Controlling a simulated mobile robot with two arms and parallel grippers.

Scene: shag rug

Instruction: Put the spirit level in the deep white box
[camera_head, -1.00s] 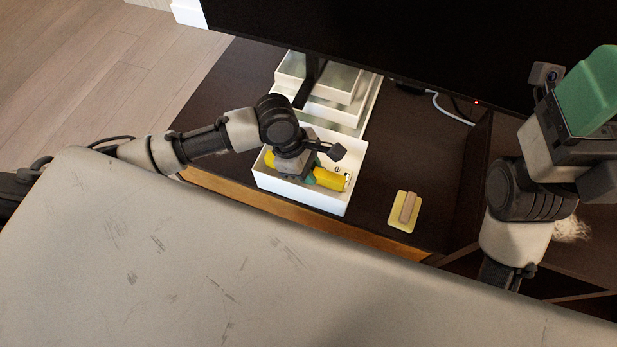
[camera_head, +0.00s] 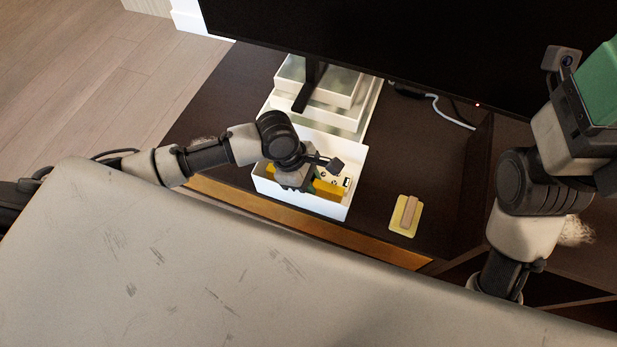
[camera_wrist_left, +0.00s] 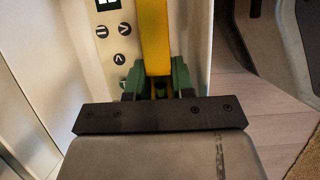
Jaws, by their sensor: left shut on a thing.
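The spirit level is a yellow bar (camera_head: 329,188) held across the inside of the deep white box (camera_head: 325,207), low between its walls. My left gripper (camera_head: 298,183) reaches down into the box from the left and is shut on the level. In the left wrist view the yellow bar (camera_wrist_left: 155,38) stands between the green fingers (camera_wrist_left: 161,80). Whether the level touches the box floor cannot be seen. My right gripper (camera_head: 600,85) is partly cut off at the right edge, and its jaws cannot be made out.
A pale panel with round dark marks (camera_wrist_left: 112,32) is beside the level. White stacked trays (camera_head: 322,85) stand behind the box under a dark screen (camera_head: 400,45). A yellow pad with a tan block (camera_head: 406,215) lies to the right. Dark tabletop between is clear.

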